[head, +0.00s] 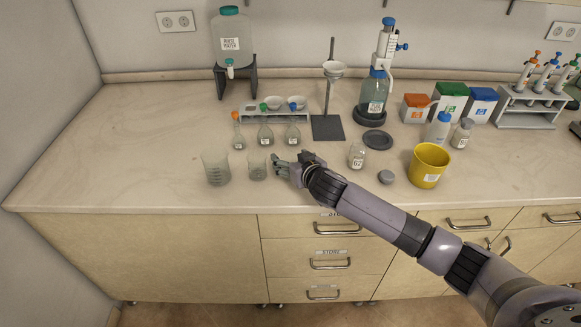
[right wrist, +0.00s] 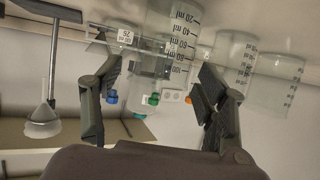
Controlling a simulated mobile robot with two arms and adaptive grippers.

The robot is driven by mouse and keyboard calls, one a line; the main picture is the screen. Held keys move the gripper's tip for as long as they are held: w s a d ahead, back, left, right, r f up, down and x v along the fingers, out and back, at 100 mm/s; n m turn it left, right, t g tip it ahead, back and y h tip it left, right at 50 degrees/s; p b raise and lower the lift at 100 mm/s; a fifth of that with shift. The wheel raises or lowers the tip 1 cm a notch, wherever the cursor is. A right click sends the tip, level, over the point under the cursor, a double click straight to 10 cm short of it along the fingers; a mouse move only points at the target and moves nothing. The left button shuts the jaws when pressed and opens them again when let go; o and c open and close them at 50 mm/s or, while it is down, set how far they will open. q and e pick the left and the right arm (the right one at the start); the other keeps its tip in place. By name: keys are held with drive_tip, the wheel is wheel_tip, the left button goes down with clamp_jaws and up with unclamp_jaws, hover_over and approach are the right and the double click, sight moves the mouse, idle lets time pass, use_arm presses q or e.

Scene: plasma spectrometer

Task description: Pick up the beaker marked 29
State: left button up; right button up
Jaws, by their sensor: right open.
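I cannot read a 29 on either. My right gripper (head: 278,165) is just right of the smaller beaker, fingers pointing left. In the right wrist view the gripper (right wrist: 160,72) is open, and a graduated beaker (right wrist: 174,45) shows between its fingers, not gripped. More graduated glass (right wrist: 272,84) shows beyond the right finger. My left gripper is not in view.
A rack (head: 322,117) with several small flasks before it stands behind the gripper. The counter's left side is clear.

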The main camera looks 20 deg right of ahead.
drive_tip(key=shift+w+a+f, duration=0.1)
drive_tip(key=shift+w+f, duration=0.1)
drive_tip(key=shift+w, duration=0.25)
drive_tip(key=shift+c, duration=0.2)
drive_tip(key=c, duration=1.2)
